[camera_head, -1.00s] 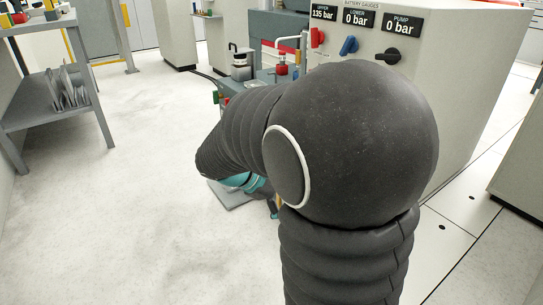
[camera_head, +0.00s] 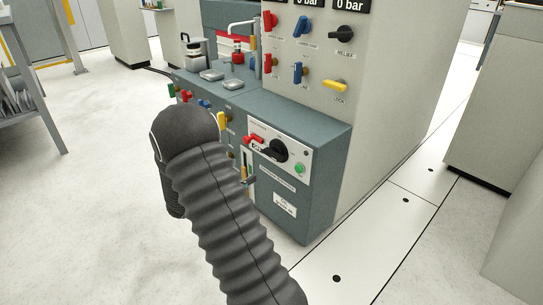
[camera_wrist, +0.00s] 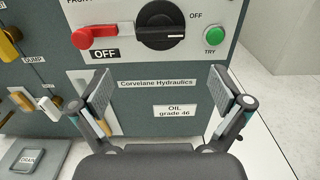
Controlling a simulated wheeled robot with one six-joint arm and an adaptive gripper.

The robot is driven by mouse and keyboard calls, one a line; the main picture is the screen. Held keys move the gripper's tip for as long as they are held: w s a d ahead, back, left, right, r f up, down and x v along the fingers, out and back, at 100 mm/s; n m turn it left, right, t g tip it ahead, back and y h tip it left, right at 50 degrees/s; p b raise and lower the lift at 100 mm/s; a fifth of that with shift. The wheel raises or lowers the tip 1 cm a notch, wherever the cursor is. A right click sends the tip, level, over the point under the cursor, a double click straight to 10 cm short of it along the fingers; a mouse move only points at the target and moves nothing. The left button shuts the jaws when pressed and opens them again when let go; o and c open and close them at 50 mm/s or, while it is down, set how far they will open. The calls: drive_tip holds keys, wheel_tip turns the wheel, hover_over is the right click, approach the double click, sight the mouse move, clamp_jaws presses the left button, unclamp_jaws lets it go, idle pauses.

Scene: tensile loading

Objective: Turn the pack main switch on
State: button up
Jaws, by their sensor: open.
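A white switch panel (camera_head: 292,166) sits on the low teal cabinet. In the wrist view it carries a large black rotary knob (camera_wrist: 164,28) with a white mark pointing right and "OFF" printed at its upper right. Left of the knob is a red handle (camera_wrist: 95,36) lying level above a black "OFF" plate (camera_wrist: 105,54). The panel title is cut off, so I cannot tell which control it names. My gripper (camera_wrist: 160,84) is open and empty, its fingers spread below the panel in the picture, before the cabinet front. In the head view my arm hides the gripper.
A green TRY button (camera_wrist: 213,35) is right of the knob. Yellow (camera_wrist: 10,45) and white (camera_wrist: 48,105) handles are at the left, with a DRAIN plate (camera_wrist: 38,156) below. A tall panel (camera_head: 310,55) with coloured valves stands behind. Floor (camera_head: 100,200) is clear at left.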

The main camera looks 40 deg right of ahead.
sight(269, 156)
drive_tip(key=d, duration=0.8)
drive_tip(key=w+d, duration=0.1)
drive_tip(key=d, duration=0.3)
drive_tip(key=shift+d, duration=0.4)
drive_tip(key=c, duration=1)
